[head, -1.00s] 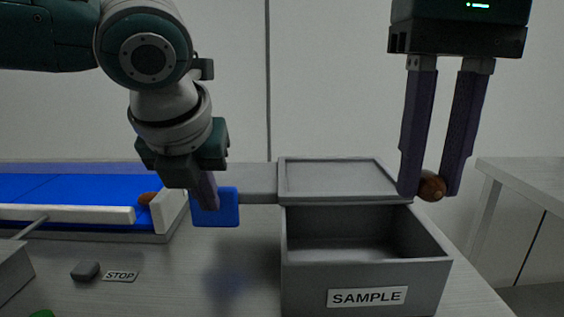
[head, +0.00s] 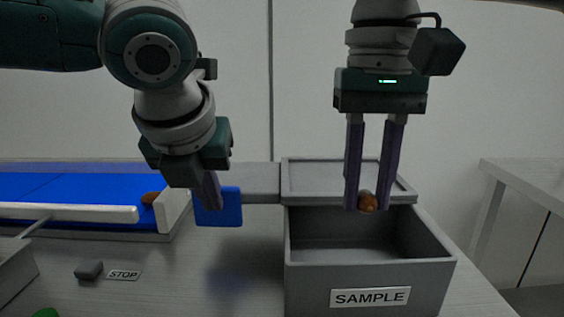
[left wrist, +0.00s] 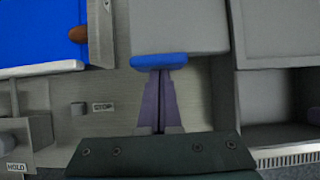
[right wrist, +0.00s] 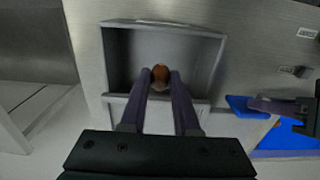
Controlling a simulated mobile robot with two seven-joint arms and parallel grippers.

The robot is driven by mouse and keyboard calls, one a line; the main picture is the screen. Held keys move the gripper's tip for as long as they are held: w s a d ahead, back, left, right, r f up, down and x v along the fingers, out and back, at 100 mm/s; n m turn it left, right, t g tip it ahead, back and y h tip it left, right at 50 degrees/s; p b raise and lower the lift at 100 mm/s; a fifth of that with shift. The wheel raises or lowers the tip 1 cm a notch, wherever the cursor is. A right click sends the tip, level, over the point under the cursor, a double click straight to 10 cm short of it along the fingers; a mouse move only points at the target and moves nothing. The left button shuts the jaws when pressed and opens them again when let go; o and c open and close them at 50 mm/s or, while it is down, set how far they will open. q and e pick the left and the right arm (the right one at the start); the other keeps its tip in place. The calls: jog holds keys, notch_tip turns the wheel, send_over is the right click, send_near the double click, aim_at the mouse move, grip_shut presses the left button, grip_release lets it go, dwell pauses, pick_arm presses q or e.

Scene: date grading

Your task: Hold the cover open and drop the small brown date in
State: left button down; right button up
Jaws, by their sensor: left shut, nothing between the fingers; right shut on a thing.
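The small brown date (head: 368,202) is pinched between the fingertips of my right gripper (head: 367,208), above the grey SAMPLE box (head: 325,276). The date also shows in the right wrist view (right wrist: 160,74), over the open box. The grey cover (head: 330,178) is at the back of the box, leaving the front compartment open and apparently empty. A grey arm runs left from the cover to a blue tab (head: 218,208). My left gripper (head: 213,204) is shut and empty with its fingertips at the blue tab. The left wrist view shows the tips touching or nearly touching the tab (left wrist: 158,61).
A blue conveyor (head: 60,188) at the left carries another brown date (head: 150,198) by its end wall. A dark grey button (head: 88,270) and a STOP label (head: 123,275) are on the table in front. Another table (head: 520,172) stands at the right.

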jog(key=shift+f, duration=0.5)
jog(key=o, duration=1)
jog(key=shift+o, duration=0.2)
jog(key=o, duration=0.4)
jog(key=shift+o, duration=0.2)
jog(key=shift+r, duration=4.05)
